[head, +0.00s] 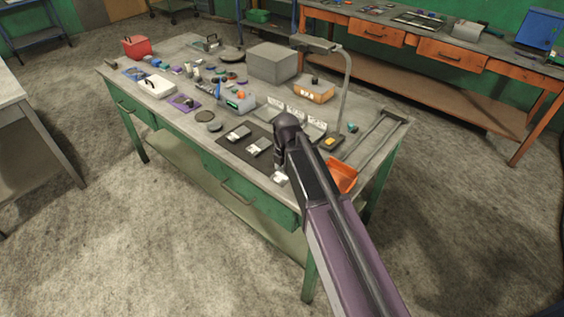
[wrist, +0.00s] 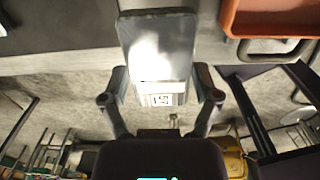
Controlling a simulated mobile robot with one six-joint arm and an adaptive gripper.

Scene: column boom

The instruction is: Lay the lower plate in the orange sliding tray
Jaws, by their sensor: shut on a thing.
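My gripper (wrist: 162,88) is shut on a flat grey plate (wrist: 158,45) with a pale, printed label end between the fingers. The plate shows a bright glare and extends away from the gripper. In the head view my arm hides most of my gripper (head: 281,166), and a pale bit of the held plate (head: 280,178) shows just below it, near the table's front edge. The orange sliding tray (head: 342,176) is to the right of my gripper. It also shows in the wrist view (wrist: 270,20) at the upper right, apart from the held plate.
A dark mat (head: 238,146) left of my gripper bears two similar plates (head: 257,146). A lamp (head: 347,85), a grey box (head: 273,62) and an orange-fronted block (head: 313,91) stand behind. Rails (head: 380,135) run behind the tray. Small parts crowd the table's left.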

